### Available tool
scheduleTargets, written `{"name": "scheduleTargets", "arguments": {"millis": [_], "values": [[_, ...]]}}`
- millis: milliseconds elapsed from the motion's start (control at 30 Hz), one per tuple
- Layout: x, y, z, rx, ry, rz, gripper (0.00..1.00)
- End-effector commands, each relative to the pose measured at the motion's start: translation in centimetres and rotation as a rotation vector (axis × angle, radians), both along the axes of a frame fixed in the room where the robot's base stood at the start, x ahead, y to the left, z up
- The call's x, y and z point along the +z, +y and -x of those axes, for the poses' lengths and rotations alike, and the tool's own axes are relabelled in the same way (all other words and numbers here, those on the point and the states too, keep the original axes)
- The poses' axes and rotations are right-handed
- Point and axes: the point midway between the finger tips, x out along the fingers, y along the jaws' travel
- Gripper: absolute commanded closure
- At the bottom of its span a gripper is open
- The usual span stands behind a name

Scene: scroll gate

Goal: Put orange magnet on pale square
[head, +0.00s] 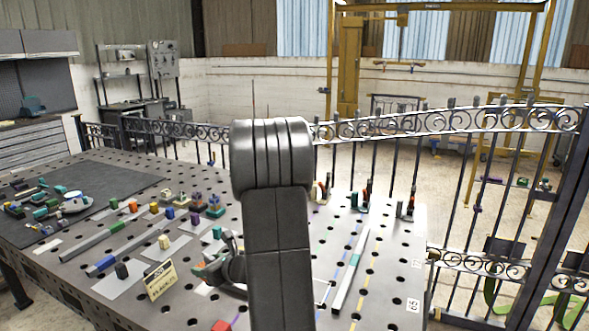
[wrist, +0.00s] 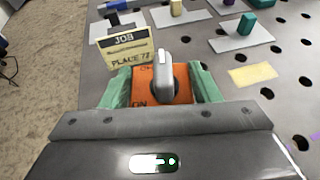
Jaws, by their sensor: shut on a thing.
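The orange magnet (wrist: 178,93) is a block with a grey switch knob and ON lettering on top. It sits between the green fingers of my gripper (wrist: 162,92) in the wrist view, and the gripper is shut on it. My gripper also shows in the head view (head: 212,270), low over the table and partly behind my arm; the magnet is not clear there. A pale yellow flat patch (wrist: 252,75) lies bare on the table, right of and beyond the magnet. I cannot tell whether the magnet touches the table.
A yellow job card (wrist: 129,48) stands just beyond the magnet, left of it; it also shows in the head view (head: 160,280). A plate (wrist: 226,43) with a green block (wrist: 247,23) lies beyond.

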Motion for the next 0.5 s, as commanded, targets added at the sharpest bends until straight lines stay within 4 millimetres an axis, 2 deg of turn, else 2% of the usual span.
{"name": "scheduleTargets", "arguments": {"millis": [33, 233, 400, 500], "values": [[0.0, -2.1, -1.1, -0.060, -0.001, -0.004, 0.96], [-0.6, -9.9, -3.9, -0.274, -0.003, -0.007, 0.96], [-1.2, -16.4, -5.2, -0.447, -0.001, -0.004, 0.96], [-1.4, -19.6, -5.6, -0.530, 0.001, 0.000, 0.96]]}}
